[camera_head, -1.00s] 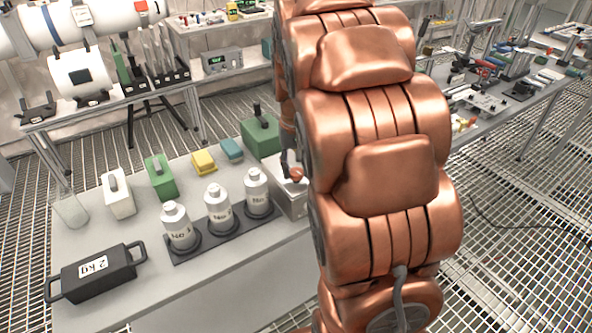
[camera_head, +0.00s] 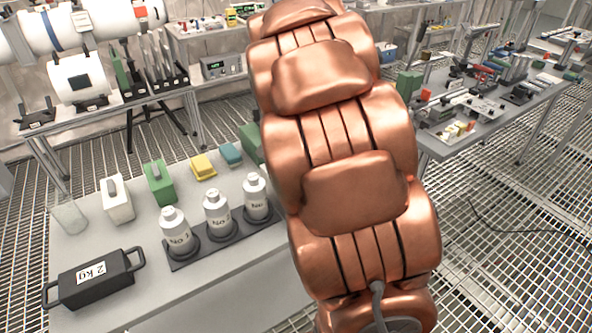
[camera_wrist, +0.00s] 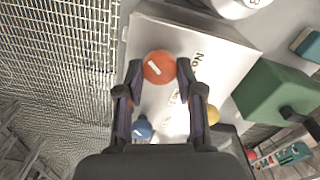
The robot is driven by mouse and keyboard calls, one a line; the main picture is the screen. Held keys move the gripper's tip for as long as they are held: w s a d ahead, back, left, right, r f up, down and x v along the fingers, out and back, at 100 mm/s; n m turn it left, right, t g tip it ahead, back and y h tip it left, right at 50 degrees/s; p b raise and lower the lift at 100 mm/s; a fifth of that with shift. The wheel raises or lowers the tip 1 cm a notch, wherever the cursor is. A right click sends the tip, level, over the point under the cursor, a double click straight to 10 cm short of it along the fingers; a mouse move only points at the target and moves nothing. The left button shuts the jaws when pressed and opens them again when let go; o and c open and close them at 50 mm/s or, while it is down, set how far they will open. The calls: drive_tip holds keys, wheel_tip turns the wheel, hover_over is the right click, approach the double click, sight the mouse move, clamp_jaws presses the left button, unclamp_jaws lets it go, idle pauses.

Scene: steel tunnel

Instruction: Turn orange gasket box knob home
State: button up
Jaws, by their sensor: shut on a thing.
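The orange knob (camera_wrist: 159,67) is a round cap with a white line mark, on top of a pale metal box (camera_wrist: 205,50) with dark lettering. In the wrist view my gripper (camera_wrist: 160,68) is shut on the orange knob, one fingertip on each side of it. The white mark runs slantwise across the knob. A blue knob (camera_wrist: 142,129) and a yellow knob (camera_wrist: 213,114) also sit on the box, partly hidden by my fingers. In the head view my copper arm hides the box and gripper.
A green block (camera_wrist: 280,95) stands beside the box. In the head view several white bottles (camera_head: 217,213) stand on a dark tray close to my arm. A black 2 kg weight (camera_head: 95,279) lies at the table's front left. Floor grating borders the box's left side in the wrist view.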

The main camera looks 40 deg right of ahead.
drive_tip(key=shift+m, duration=0.7)
drive_tip(key=o, duration=1.2)
drive_tip(key=shift+c, duration=0.2)
wheel_tip(320, 180, up, 12)
